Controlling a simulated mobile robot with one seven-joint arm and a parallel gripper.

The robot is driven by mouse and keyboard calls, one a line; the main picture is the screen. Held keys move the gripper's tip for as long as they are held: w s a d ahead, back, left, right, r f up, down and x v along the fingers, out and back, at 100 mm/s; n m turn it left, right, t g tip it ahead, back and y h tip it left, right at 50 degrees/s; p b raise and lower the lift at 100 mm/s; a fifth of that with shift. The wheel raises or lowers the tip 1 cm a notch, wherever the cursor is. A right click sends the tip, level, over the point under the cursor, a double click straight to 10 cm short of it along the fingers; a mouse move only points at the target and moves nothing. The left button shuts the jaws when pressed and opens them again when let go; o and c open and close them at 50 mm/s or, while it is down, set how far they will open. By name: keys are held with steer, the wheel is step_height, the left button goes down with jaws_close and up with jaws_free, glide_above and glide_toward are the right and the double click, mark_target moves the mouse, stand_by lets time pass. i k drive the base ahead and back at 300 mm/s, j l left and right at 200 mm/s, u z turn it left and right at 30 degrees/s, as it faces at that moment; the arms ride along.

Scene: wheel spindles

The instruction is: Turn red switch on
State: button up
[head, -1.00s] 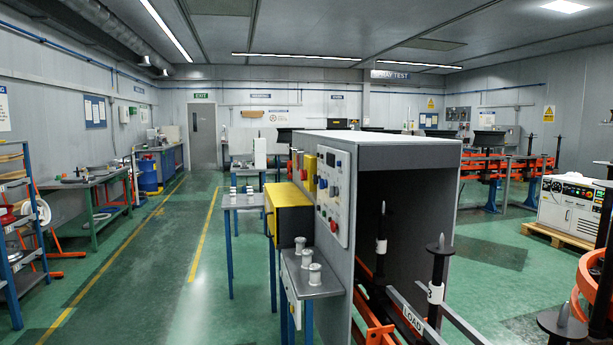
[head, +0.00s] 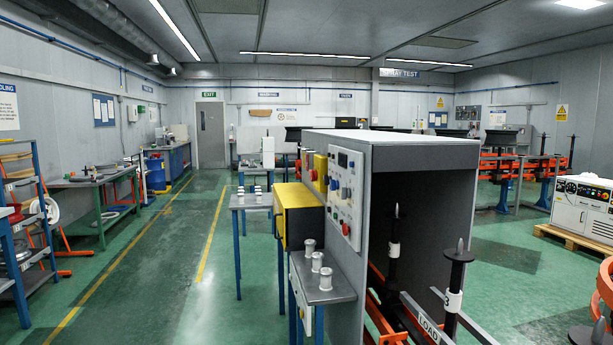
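A grey machine cabinet (head: 420,150) stands right of centre in the head view. Its near-left face carries a pale control panel (head: 345,192) with several small knobs and buttons. A red round knob or button (head: 346,229) sits low on this panel. Another red part (head: 314,175) shows on a yellow box (head: 320,172) farther along the same face. I cannot tell which of these is the red switch, or its setting. My gripper is not in view.
A yellow box (head: 298,212) and a small grey shelf with white spools (head: 325,291) jut out from the cabinet's left side. Spindles (head: 456,275) and orange rails stand at the right. The green floor aisle (head: 165,270) to the left is clear.

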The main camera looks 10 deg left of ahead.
mark_target(313, 175)
steer(key=i+j, duration=0.35)
steer(key=i, duration=0.2)
steer(key=i+j, duration=0.3)
steer(key=i, duration=0.25)
steer(key=i+j, duration=0.35)
steer(key=i, duration=0.2)
steer(key=i+j, duration=0.35)
steer(key=i, duration=0.2)
steer(key=i+j, duration=0.35)
steer(key=i, duration=0.2)
steer(key=i+j, duration=0.3)
steer(key=i, duration=0.25)
steer(key=z, duration=0.05)
